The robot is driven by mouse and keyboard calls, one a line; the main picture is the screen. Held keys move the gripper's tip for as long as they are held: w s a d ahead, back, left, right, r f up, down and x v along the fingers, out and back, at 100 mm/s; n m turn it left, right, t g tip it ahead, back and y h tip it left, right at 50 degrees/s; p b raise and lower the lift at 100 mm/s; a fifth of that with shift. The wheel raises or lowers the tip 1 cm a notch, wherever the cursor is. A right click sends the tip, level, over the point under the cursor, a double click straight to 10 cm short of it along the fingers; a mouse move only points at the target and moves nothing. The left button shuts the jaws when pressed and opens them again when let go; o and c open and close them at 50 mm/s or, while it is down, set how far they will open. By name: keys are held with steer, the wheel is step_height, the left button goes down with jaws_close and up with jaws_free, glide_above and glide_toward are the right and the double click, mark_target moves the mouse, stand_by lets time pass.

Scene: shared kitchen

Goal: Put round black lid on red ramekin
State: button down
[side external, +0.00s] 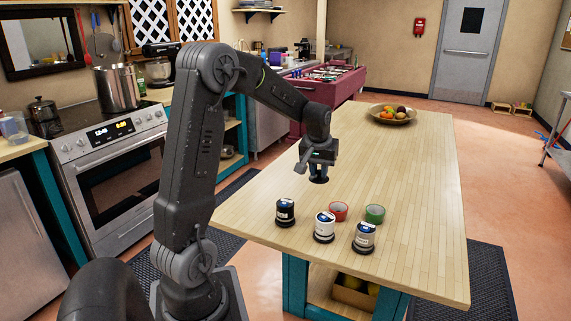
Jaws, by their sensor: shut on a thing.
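The red ramekin (339,213) stands upright on the wooden table, behind the jars. My gripper (318,173) is above the table, up and a little left of the red ramekin in the picture. It is shut on the round black lid (319,181), a small dark disc below the fingers. The lid is apart from the ramekin. The fingers are small and dark here, so the exact grip on the lid is hard to see.
A green ramekin (375,214) stands right of the red one. A fruit bowl (390,117) is at the table's far end. The middle of the table (395,165) is clear.

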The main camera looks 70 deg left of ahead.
steer(key=w+d+m, duration=0.1)
steer(key=w+d, duration=0.3)
steer(key=d, duration=0.1)
steer(key=shift+s+d+x, duration=0.1)
steer(key=shift+d+x, duration=0.1)
steer(key=shift+x, duration=0.8)
steer(key=shift+s+d+x, duration=0.1)
steer(key=shift+d+x, duration=0.1)
steer(key=shift+x, duration=0.8)
steer(key=shift+s+d+x, duration=0.1)
steer(key=shift+d+x, duration=0.1)
steer(key=shift+x, duration=0.8)
steer(key=shift+f, duration=0.75)
steer(key=c, duration=1.3)
jaws_free()
steer(key=v, duration=1.1)
steer(key=shift+s, duration=0.2)
steer(key=shift+a, duration=0.1)
